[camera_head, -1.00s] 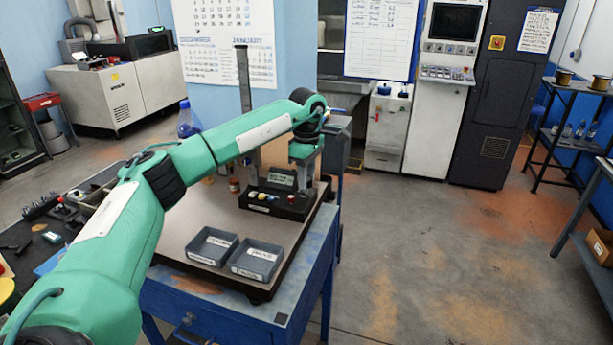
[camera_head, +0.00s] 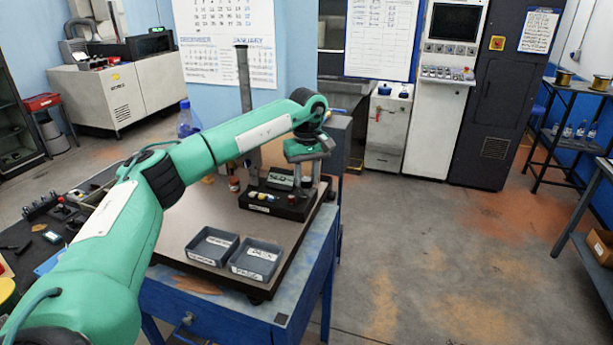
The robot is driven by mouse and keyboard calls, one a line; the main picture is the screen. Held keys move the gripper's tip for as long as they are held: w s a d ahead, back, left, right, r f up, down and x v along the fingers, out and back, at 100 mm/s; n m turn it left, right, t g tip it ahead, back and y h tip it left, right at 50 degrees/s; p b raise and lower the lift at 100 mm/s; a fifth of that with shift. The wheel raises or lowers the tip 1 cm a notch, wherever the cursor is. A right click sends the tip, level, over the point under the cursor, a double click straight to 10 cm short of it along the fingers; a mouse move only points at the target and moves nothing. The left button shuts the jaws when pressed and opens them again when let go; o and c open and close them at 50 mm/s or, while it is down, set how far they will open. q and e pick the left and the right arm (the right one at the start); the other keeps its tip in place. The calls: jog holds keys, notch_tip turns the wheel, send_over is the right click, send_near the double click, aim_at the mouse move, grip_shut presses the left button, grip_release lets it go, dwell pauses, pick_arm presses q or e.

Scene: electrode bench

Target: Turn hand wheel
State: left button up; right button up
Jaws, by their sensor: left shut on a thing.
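My green left arm reaches from the lower left across the bench. Its gripper (camera_head: 305,172) points down over the right end of a black bench device (camera_head: 275,203), beside the tall grey column (camera_head: 243,85). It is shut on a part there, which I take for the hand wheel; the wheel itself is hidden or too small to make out. My right gripper is not in view.
Two grey labelled trays (camera_head: 232,238) (camera_head: 276,247) stand at the front of the brown bench top (camera_head: 180,225). A blue-capped bottle (camera_head: 187,122) and a small red-and-white container (camera_head: 234,184) stand behind the arm. The floor right of the bench is clear.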

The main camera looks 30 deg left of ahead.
aim_at(308, 179)
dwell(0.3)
pick_arm(q)
jog(key=o, duration=1)
jog(key=shift+c, duration=0.2)
notch_tip(308, 179, up, 14)
jog(key=b, duration=0.2)
jog(key=shift+b, duration=0.3)
jog(key=shift+w+d+f, duration=0.1)
jog(key=shift+w, duration=0.05)
